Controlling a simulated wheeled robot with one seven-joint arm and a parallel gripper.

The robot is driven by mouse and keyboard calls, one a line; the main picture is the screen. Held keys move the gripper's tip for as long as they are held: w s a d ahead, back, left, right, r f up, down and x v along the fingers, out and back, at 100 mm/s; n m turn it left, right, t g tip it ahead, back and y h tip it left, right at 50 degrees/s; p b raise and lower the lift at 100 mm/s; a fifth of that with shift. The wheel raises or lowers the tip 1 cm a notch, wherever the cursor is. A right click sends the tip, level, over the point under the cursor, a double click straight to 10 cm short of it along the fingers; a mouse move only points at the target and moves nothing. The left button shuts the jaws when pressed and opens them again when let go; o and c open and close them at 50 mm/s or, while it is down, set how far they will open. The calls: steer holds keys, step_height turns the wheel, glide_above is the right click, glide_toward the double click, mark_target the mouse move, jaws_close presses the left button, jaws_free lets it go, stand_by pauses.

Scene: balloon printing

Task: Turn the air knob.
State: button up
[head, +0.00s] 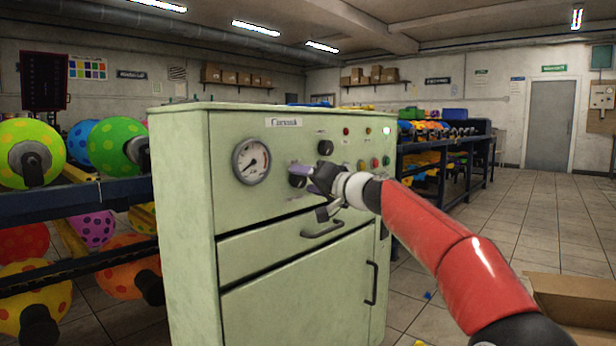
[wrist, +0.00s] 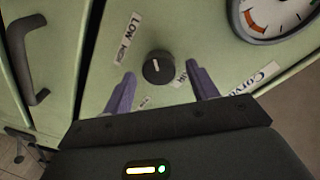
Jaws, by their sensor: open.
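A round black knob with a pale pointer line (wrist: 157,68) sits on the green panel of the machine cabinet (head: 180,215). In the wrist view it stands between the two purple fingers of my gripper (wrist: 160,72), with a gap on each side. A label reading LOW is beside it; the other small labels are partly hidden or unreadable. In the head view my gripper (head: 303,168) is open at the panel, right of the pressure gauge (head: 251,161), and largely covers this knob. Another black knob (head: 325,147) is higher on the panel.
Several coloured buttons (head: 375,162) are right of my gripper. A drawer handle (head: 322,228) and a door handle (head: 371,283) stick out below. Racks with dotted balloons (head: 117,145) stand at left. A cardboard box (head: 575,305) lies at lower right.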

steer(key=shift+w, duration=0.1)
steer(key=c, duration=1)
steer(key=m+p, duration=0.2)
steer(key=m, duration=0.1)
steer(key=shift+r+m, duration=0.1)
steer(key=shift+m, duration=0.3)
steer(key=m+g+p, duration=0.1)
steer(key=m+p, duration=0.2)
steer(key=m, duration=0.2)
steer(key=m+p, duration=0.4)
steer(key=m, duration=0.2)
steer(key=shift+w+g+p, duration=0.1)
steer(key=shift+g+p, duration=0.2)
steer(key=shift+p, duration=0.1)
steer(key=shift+f+m+p, duration=0.2)
steer(key=shift+m+p, duration=1.1)
steer(key=shift+m, duration=0.5)
steer(key=shift+f, duration=0.1)
